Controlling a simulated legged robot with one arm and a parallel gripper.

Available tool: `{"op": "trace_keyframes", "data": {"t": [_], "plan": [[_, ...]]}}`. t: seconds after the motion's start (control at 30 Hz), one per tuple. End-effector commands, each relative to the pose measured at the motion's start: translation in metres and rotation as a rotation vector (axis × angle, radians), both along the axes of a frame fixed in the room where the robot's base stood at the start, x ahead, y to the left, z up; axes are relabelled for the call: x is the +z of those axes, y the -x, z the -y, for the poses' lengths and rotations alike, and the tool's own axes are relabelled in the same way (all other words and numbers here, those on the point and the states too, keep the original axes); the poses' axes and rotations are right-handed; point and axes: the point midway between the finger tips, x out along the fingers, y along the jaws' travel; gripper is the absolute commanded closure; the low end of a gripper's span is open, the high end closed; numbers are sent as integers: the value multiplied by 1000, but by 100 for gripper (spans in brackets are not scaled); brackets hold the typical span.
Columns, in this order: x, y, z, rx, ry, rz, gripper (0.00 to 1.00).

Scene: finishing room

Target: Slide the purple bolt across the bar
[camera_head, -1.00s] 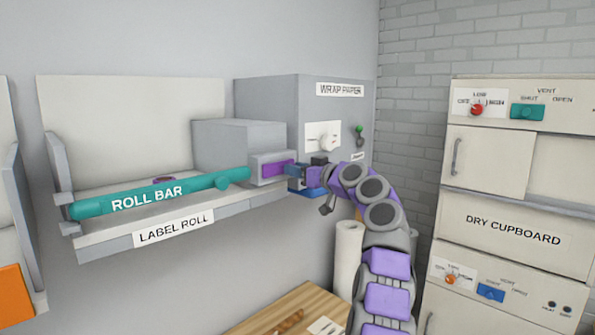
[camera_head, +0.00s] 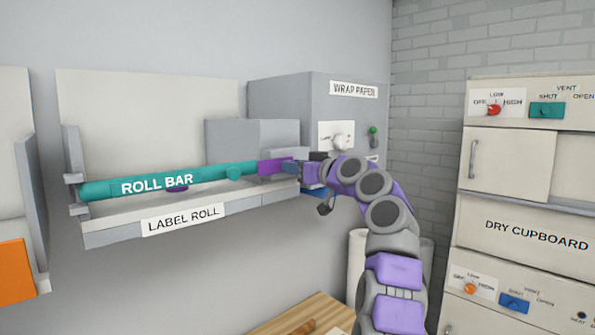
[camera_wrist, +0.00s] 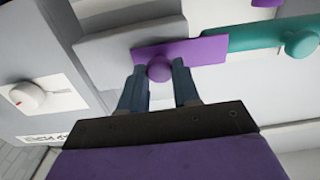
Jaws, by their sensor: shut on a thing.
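The purple bolt (camera_head: 274,166) lies at the right end of the teal roll bar (camera_head: 215,176), its left end meeting or overlapping the bar's right end. In the wrist view the bolt (camera_wrist: 200,52) is a flat purple plate with a round purple knob (camera_wrist: 159,69). My gripper (camera_wrist: 160,82) has its two blue-grey fingers on either side of this knob, shut on it. In the head view my gripper (camera_head: 294,167) reaches the bolt from the right. The bar carries a round teal knob (camera_wrist: 301,43).
A grey housing (camera_head: 250,134) stands behind the bolt, beside the wrap paper box (camera_head: 350,112) with its white dial. The label roll shelf (camera_head: 110,233) runs below the bar. The dry cupboard (camera_head: 530,212) stands at the right, and a wooden table (camera_head: 300,315) is below.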

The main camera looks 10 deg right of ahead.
Motion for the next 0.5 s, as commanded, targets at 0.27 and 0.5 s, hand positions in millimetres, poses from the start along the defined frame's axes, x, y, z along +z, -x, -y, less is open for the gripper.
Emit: {"op": "trace_keyframes", "data": {"t": [0.27, 0.5], "plan": [[-1, 0, -1, 2, 0, -2, 48], [-1, -1, 0, 1, 0, -1, 44]]}}
